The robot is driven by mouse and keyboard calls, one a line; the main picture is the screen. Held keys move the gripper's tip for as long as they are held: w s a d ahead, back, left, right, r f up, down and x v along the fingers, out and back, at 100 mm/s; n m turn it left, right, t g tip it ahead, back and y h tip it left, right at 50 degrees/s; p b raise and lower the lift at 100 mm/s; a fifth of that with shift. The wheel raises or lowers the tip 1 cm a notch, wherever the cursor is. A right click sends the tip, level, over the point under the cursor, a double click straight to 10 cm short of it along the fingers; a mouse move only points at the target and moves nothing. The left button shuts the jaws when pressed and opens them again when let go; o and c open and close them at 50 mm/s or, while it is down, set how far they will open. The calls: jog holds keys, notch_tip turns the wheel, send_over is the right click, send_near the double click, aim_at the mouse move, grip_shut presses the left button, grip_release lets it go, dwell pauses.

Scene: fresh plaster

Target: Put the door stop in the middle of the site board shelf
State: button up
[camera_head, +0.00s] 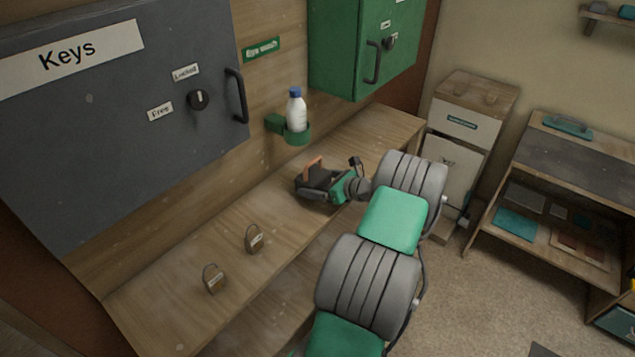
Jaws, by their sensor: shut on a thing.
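My gripper (306,182) is over the middle of the wooden site board shelf (180,268), at the end of my grey and green arm. Its dark jaws are shut on a small orange-brown piece (313,165), which looks like the door stop. Most of that piece is hidden by the jaws. I cannot tell whether it touches the shelf or is held just above it.
Two padlocks stand on the shelf's near-left part, one (214,278) left of the other (254,239). A white bottle (297,112) sits in a green wall holder (297,136) behind my gripper. A grey Keys cabinet (120,110) and green cabinet (345,50) overhang the shelf.

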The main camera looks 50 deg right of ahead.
jog(key=shift+f, duration=0.2)
jog(key=o, duration=1.8)
jog(key=shift+f, duration=0.1)
jog(key=shift+s+r, duration=0.25)
jog(key=a+b+v, duration=0.1)
jog(key=v, duration=1)
jog(key=shift+s+d, duration=0.3)
jog(key=shift+d, duration=0.2)
